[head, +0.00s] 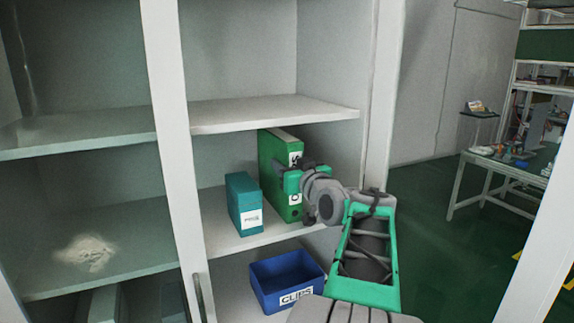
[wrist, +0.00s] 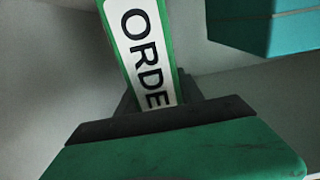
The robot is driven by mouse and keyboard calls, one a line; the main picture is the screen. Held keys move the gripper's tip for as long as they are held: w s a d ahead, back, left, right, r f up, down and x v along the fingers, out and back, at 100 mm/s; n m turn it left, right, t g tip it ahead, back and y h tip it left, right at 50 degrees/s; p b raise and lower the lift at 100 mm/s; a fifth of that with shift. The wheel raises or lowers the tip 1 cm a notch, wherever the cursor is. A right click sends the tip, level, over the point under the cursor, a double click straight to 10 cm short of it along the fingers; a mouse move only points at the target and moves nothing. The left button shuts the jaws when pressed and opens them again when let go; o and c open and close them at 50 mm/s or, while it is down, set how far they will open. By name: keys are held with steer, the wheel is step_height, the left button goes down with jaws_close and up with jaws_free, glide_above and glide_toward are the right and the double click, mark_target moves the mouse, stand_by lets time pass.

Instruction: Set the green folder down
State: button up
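The green folder (head: 272,160) is upright on the middle shelf level of the cabinet, its white label facing out. In the wrist view its spine (wrist: 133,8) shows close up, with the letters ORDE readable and slightly tilted. My gripper (head: 287,178) reaches in from the right at the folder's spine. In the wrist view my gripper's dark fingers (wrist: 158,103) lie on both sides of the spine, closed on it. The folder's bottom is at or very near the shelf board (head: 225,233); I cannot tell whether it touches.
A teal box (head: 243,203) stands left of the folder, with a small gap; it also shows in the wrist view (wrist: 262,25). A blue bin (head: 287,283) labelled CLIPS sits on the shelf below. The upper shelf (head: 265,114) is empty. A cabinet upright (head: 383,100) is close on the right.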

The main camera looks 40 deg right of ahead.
steer(key=o, duration=0.4)
steer(key=shift+c, duration=0.2)
steer(key=shift+r, duration=0.2)
steer(key=shift+s+f, duration=0.1)
steer(key=shift+s, duration=0.2)
steer(key=b+v, duration=0.3)
steer(key=v, duration=0.8)
steer(key=shift+s, duration=0.15)
steer(key=shift+a, duration=0.15)
